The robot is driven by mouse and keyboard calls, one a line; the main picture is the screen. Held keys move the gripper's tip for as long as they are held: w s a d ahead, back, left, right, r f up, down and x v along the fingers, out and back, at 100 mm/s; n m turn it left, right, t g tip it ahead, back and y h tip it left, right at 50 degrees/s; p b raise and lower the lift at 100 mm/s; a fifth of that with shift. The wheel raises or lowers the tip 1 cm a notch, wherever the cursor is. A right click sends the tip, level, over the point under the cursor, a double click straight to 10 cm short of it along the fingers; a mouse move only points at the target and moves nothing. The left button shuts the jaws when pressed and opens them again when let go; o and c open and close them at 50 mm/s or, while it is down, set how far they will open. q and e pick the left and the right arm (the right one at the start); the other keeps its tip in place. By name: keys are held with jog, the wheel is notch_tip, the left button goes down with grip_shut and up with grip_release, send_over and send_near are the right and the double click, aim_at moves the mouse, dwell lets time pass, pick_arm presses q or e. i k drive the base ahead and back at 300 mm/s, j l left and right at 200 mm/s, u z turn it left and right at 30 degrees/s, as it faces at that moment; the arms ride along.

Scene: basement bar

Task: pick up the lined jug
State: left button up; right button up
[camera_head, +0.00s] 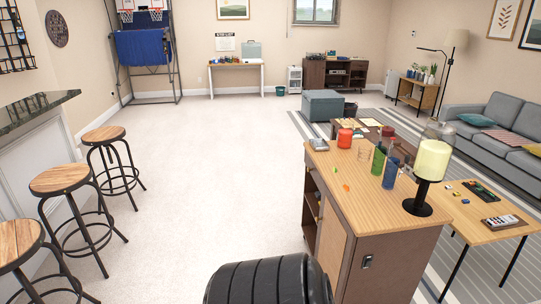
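On the wooden cabinet top (345,205) in front of me to the right stand several small vessels. They are a red lidded jar (345,138), a small clear, faintly patterned vessel (365,152), a green bottle-like vessel (378,160) and a blue glass (391,173). They are too small for me to tell which one is the lined jug. All appear upright. Neither of my grippers is in view.
A side table (478,228) and grey sofa (495,128) are to the right. Bar stools (58,180) line the left. The pale carpet (205,165) between is clear.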

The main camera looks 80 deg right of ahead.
aim_at(346, 130)
jog(key=k+l+z, duration=0.1)
jog(key=z, duration=3.5)
